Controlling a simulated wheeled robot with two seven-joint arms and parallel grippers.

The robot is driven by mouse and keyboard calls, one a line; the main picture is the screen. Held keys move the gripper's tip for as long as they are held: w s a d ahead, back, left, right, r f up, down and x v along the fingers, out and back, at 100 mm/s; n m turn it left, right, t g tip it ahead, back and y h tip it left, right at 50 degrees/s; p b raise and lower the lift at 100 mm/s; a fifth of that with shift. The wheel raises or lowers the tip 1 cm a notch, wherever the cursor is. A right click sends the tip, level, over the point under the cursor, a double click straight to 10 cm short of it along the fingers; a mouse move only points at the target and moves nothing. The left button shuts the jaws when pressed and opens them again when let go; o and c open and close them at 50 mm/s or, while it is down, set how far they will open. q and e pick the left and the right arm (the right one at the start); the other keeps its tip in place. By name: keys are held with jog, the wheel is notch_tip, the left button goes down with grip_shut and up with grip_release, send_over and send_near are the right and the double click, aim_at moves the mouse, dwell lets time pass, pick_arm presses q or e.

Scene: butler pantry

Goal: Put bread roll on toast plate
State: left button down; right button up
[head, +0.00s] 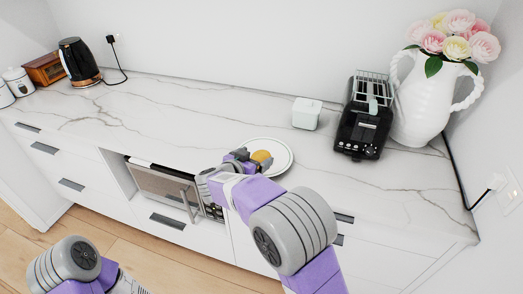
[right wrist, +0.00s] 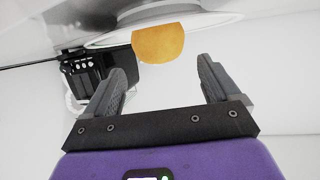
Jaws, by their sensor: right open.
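The bread roll (head: 262,157) is small, round and golden-orange. It shows on the white toast plate (head: 284,165), toward the side nearest my right gripper (head: 244,154). In the right wrist view the roll (right wrist: 162,44) stands out against the plate (right wrist: 215,20), beyond the fingertips and between their lines. My right gripper (right wrist: 162,85) is open with nothing between its fingers, and no contact with the roll shows. In the head view my right arm hides part of the counter in front of the plate. My left gripper is out of view; only part of that arm shows at lower left.
A black toaster (head: 363,130) with a wire rack stands right of the plate, beside a white vase of flowers (head: 421,105). A kettle (head: 77,62) is at far left. The marble counter (head: 180,115) is clear left of the plate.

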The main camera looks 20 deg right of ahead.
jog(key=p+v, duration=0.1)
jog(key=v, duration=0.5)
jog(key=shift+f, duration=0.1)
dwell(0.3)
